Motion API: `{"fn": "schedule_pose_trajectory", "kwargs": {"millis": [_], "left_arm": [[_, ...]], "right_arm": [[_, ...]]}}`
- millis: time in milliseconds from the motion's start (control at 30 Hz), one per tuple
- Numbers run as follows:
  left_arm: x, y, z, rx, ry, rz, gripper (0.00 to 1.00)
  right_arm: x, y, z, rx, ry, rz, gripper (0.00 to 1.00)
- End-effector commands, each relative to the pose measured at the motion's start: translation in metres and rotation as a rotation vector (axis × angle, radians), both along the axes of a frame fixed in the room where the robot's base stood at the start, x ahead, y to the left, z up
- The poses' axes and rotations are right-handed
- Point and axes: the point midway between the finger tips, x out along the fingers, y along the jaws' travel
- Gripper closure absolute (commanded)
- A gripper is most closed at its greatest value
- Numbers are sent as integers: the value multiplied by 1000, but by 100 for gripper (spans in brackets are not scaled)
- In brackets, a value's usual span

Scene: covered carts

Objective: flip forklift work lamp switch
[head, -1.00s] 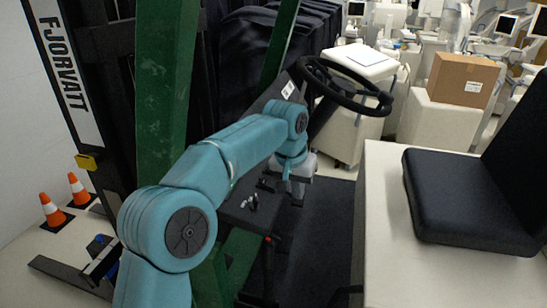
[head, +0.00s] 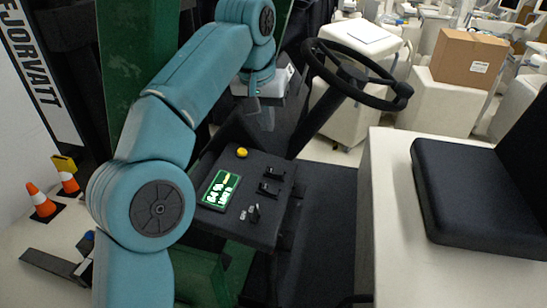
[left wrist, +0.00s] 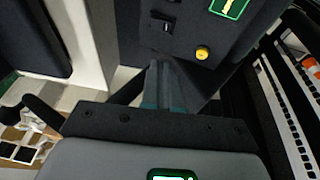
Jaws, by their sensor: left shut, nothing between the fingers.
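The forklift's dark control panel (head: 257,229) carries a lit green display (head: 220,190), a yellow knob (head: 242,152) and two black switches, the upper one (head: 275,173) and the lower one (head: 268,189). A small lever or key (head: 254,211) sits near its front edge. I cannot read which switch is for the work lamp. My left gripper (head: 268,119) is shut and empty, above and beyond the panel's far edge, apart from the switches. In the left wrist view its fingers (left wrist: 167,67) point towards the panel, near the yellow knob (left wrist: 202,53). My right gripper is not in view.
A black steering wheel (head: 335,76) stands just right of my left gripper. A green mast post (head: 125,60) rises at the left. The black seat (head: 470,190) is at the right. Traffic cones (head: 42,202) stand on the floor at lower left.

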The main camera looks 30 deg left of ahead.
Motion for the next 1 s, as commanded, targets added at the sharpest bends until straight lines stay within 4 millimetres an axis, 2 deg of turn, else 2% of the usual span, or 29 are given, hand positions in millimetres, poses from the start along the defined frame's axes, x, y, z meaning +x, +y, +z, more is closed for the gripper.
{"fn": "schedule_pose_trajectory", "kwargs": {"millis": [333,467,700,1000], "left_arm": [[-5,-2,1,0,0,-1,100],[-3,-1,-8,0,1,-1,100],[10,1,-53,1,4,-1,100],[27,1,-110,0,4,-1,100]], "right_arm": [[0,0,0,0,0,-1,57],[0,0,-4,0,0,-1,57],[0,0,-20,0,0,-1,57],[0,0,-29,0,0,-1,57]]}}
